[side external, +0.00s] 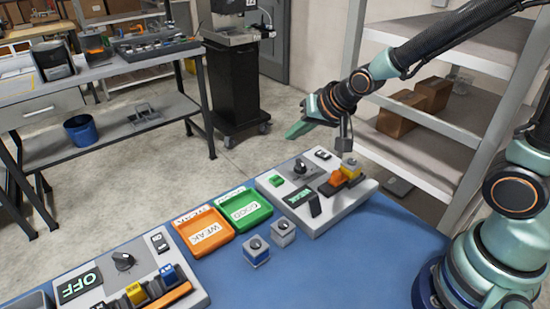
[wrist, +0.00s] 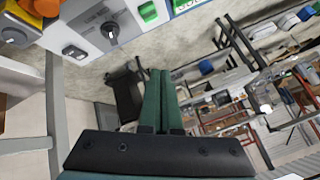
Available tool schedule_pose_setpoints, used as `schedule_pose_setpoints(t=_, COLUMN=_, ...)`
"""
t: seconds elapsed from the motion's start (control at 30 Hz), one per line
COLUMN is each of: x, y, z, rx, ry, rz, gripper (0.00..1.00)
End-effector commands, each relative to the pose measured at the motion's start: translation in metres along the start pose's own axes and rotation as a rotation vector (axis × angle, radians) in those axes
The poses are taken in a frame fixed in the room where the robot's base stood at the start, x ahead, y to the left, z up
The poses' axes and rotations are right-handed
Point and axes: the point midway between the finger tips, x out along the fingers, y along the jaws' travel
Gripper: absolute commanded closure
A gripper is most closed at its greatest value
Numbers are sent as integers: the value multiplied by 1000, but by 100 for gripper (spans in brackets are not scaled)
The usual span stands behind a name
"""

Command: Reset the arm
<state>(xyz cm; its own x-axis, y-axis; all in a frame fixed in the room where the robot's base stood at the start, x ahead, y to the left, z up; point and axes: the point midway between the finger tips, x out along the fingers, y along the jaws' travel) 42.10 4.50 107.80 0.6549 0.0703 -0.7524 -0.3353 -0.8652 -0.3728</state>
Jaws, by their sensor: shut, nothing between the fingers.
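My gripper (side external: 299,129) is shut and empty, with its green fingers together. It is in the air above and beyond the back edge of the right dispenser panel (side external: 335,215), touching nothing. In the wrist view my gripper (wrist: 160,74) points out over the floor, and part of the panel (wrist: 85,35) shows at the upper left. The panel carries a black knob (side external: 300,167), a green button (side external: 277,181), a small display and an orange and yellow part (side external: 345,174).
Two small blocks (side external: 257,252) (side external: 283,233) sit in front. A left panel (side external: 130,275) shows OFF. Shelving (side external: 440,110) stands behind my arm.

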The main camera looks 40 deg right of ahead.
Motion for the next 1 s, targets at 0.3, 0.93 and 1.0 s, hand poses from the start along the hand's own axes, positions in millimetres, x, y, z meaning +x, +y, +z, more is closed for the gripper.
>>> schedule_pose_setpoints(t=0.3, x=-97, y=28, z=0, rx=-308, ry=-97, rz=88, gripper=100)
schedule_pose_setpoints(t=0.93, x=-155, y=54, z=25, rx=-512, ry=-202, rz=127, gripper=100)
schedule_pose_setpoints(t=1.0, x=-155, y=54, z=24, rx=-512, ry=-202, rz=127, gripper=100)
